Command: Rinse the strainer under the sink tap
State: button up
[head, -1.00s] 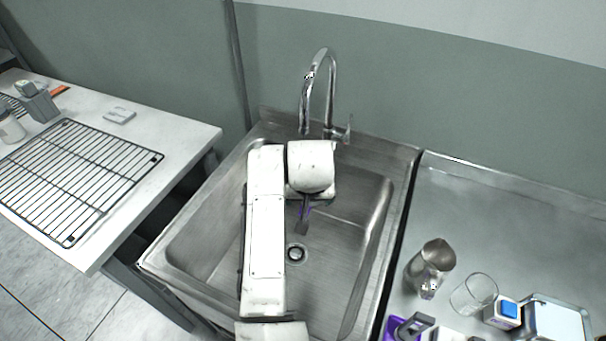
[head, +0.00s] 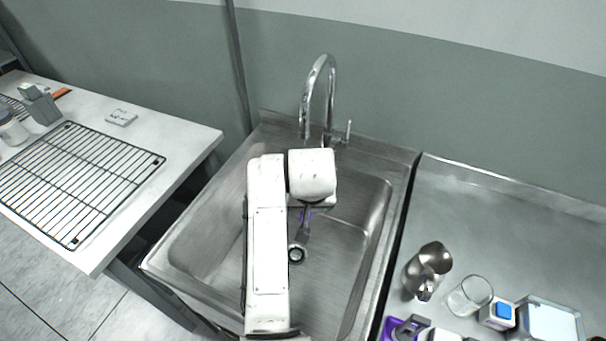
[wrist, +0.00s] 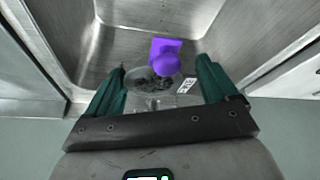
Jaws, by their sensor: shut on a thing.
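The strainer (wrist: 152,80) shows between my gripper's teal fingers (wrist: 162,84) in the wrist view as a round grey bowl with dark specks, beside a purple part (wrist: 166,57). My gripper is shut on it. In the head view my white wrist hides most of it; a bit of purple (head: 305,215) and a grey piece (head: 302,235) show below, over the sink basin. The sink (head: 350,235) is steel, with a round drain (head: 297,254). The chrome tap (head: 331,95) arches behind my wrist, its spout end above and behind it. I see no water stream.
A metal jug (head: 430,268), a glass (head: 468,296), a blue-and-white block (head: 498,314) and a purple item (head: 395,328) stand on the right counter. A wire rack (head: 75,180) lies on the left table. The basin's right side is clear.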

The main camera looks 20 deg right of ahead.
aim_at(311, 212)
jog(key=shift+s+a+r+p, duration=0.2)
jog(key=shift+s+r+p, duration=0.3)
jog(key=shift+s+r, duration=0.25)
jog(key=shift+s+a+r+p, duration=0.2)
jog(key=shift+s+r+p, duration=0.35)
jog(key=shift+s, duration=0.25)
jog(key=shift+f, duration=0.1)
jog(key=s+d+f+n+b, duration=0.1)
jog(key=s+f+n, duration=0.1)
jog(key=f, duration=0.3)
jog(key=s+d+f+n+y+b, duration=0.1)
jog(key=f+n+b, duration=0.1)
jog(key=f, duration=0.3)
jog(key=shift+s+d+y, duration=0.3)
jog(key=shift+s, duration=0.05)
